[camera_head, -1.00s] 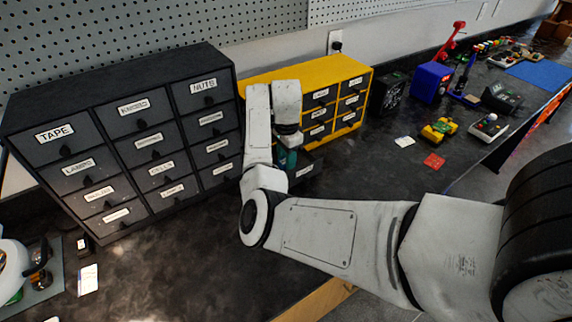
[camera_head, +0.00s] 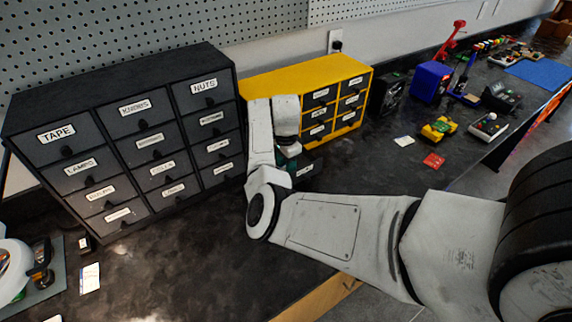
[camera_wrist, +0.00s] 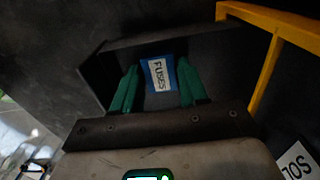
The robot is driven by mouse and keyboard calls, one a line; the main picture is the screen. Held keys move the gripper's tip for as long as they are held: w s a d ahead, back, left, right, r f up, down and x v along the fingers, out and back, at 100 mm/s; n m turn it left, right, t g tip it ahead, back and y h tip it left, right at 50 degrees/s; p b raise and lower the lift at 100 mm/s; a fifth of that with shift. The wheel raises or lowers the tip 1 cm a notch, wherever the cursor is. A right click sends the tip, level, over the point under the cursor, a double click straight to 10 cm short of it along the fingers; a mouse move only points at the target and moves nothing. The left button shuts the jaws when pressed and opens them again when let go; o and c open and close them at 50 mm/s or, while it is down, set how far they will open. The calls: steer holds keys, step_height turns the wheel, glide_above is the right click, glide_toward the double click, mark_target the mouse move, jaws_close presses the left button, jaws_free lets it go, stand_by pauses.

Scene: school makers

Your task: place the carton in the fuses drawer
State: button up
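The carton (camera_wrist: 159,84) is a small blue box with a white FUSES label, seen in the wrist view between my two green fingers. Dark walls of an open drawer (camera_wrist: 95,77) surround the carton and fingers. In the head view this drawer (camera_head: 306,170) sticks out low from the yellow cabinet (camera_head: 262,77), and my gripper (camera_head: 290,165) points down into it. The carton is hidden there by my arm. How near the carton is to the drawer floor cannot be told.
A large black drawer cabinet (camera_head: 95,160) stands close left of my gripper. Black and blue boxes (camera_head: 430,80), a yellow toy vehicle (camera_head: 440,128) and a red card (camera_head: 434,160) lie to the right. Bare bench (camera_head: 210,265) is in front.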

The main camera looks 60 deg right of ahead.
steer(key=shift+o, duration=1.4)
step_height(320, 180, up, 12)
steer(key=b, duration=0.1)
steer(key=shift+r, duration=0.15)
stand_by(0.3)
